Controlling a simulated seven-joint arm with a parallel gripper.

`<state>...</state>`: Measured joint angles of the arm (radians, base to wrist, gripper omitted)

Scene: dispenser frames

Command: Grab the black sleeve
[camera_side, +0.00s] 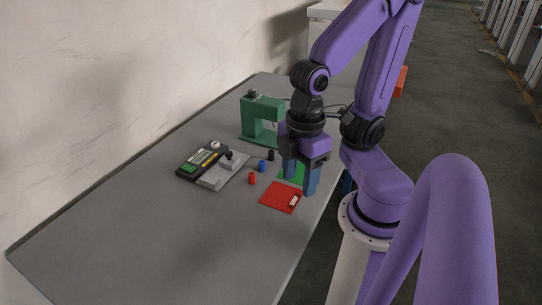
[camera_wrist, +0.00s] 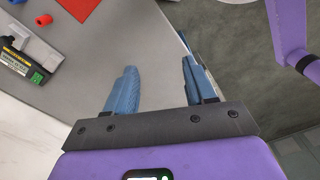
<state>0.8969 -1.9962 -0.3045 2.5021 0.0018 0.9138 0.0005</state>
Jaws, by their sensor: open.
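The black sleeve (camera_side: 271,155) is a small dark cylinder standing on the grey table in the side view, just left of my gripper (camera_side: 299,185). It does not show in the wrist view. My gripper points down with its two blue fingers apart and nothing between them. It is near the table's right edge, in front of the green and red mats in the picture; its exact height is hard to tell. In the wrist view, my gripper (camera_wrist: 158,68) is also open and empty, with the table edge running between the fingers.
A blue sleeve (camera_side: 262,166) and a red sleeve (camera_side: 252,178) stand in a row with the black one. A grey and black device (camera_side: 212,166) lies left of them. A green machine (camera_side: 262,118) stands behind. A red mat (camera_side: 280,198) and green mat (camera_side: 288,178) lie nearby. The front table is clear.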

